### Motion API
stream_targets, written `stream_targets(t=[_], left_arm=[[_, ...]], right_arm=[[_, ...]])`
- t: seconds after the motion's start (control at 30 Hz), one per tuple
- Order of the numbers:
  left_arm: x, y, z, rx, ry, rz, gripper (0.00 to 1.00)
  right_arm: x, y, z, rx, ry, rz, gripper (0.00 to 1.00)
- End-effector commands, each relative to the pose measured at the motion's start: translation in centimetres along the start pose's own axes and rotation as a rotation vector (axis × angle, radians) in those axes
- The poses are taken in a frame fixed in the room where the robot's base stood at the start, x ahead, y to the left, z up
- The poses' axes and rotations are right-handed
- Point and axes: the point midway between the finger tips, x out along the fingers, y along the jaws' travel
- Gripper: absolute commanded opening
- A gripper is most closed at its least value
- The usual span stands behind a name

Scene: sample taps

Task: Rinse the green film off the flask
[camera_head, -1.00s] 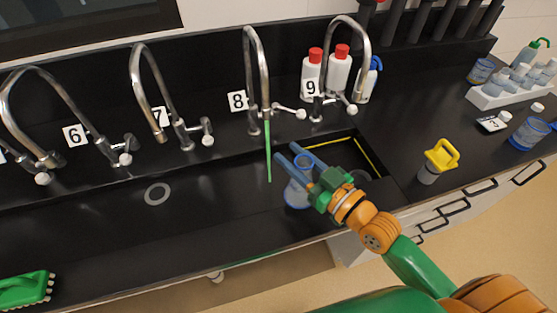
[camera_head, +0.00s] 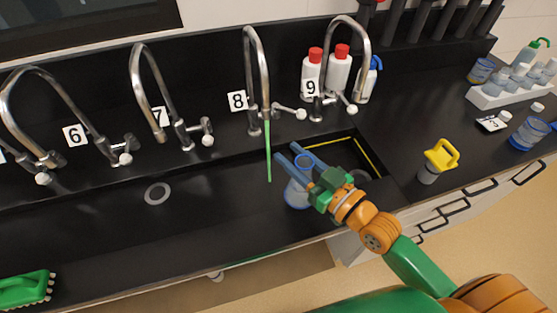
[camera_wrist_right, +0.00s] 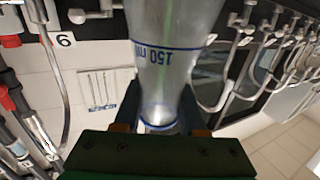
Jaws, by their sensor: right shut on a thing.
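The clear flask (camera_head: 297,194) has blue markings and is held low at the sink, just right of a thin green strand (camera_head: 268,152) hanging below the spout of tap 8 (camera_head: 264,75). The flask and the strand look apart. My right gripper (camera_head: 292,158) is shut on the flask's neck. In the right wrist view the flask (camera_wrist_right: 172,62) fills the top middle, with a "150 ml" mark and a faint green tint inside its outline. I cannot tell how much green film is on it. My left gripper is not in view.
Tap 9 (camera_head: 362,50) arches behind my right gripper, and tap 7 (camera_head: 140,85) stands to the left. White bottles with red caps (camera_head: 338,72) stand behind tap 9. A yellow-handled object (camera_head: 440,158) stands on the right counter. A green brush (camera_head: 25,289) lies front left.

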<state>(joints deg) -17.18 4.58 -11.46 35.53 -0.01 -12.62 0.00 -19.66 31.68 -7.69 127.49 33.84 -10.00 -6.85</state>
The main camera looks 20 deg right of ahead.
Motion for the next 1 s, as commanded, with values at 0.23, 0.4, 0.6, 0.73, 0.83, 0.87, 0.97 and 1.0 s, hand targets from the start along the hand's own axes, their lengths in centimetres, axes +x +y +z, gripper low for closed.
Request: stream_targets(t=[0.23, 0.4, 0.6, 0.73, 0.83, 0.87, 0.97, 1.0], left_arm=[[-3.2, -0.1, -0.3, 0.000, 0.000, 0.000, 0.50], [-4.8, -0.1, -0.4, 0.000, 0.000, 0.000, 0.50], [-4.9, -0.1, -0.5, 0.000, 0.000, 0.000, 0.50], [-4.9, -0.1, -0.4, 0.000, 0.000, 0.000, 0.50], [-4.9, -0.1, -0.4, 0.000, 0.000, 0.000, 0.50], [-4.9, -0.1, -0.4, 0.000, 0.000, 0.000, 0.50], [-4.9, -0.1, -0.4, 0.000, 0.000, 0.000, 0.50], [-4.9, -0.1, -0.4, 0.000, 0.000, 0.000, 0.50]], right_arm=[[-2.6, -0.2, -2.6, 0.000, -0.005, 0.000, 0.00], [-4.3, -0.3, -3.9, 0.000, -0.005, -0.001, 0.00], [-4.9, -0.3, -4.0, -0.001, 0.000, -0.001, 0.00], [-4.9, -0.3, -4.0, -0.001, 0.000, 0.000, 0.00], [-4.9, -0.3, -3.9, -0.001, 0.000, 0.000, 0.00], [-4.9, -0.3, -3.9, -0.001, 0.000, 0.000, 0.00], [-4.9, -0.3, -3.9, -0.001, 0.000, 0.000, 0.00], [-4.9, -0.3, -3.9, 0.000, 0.000, 0.000, 0.00]])
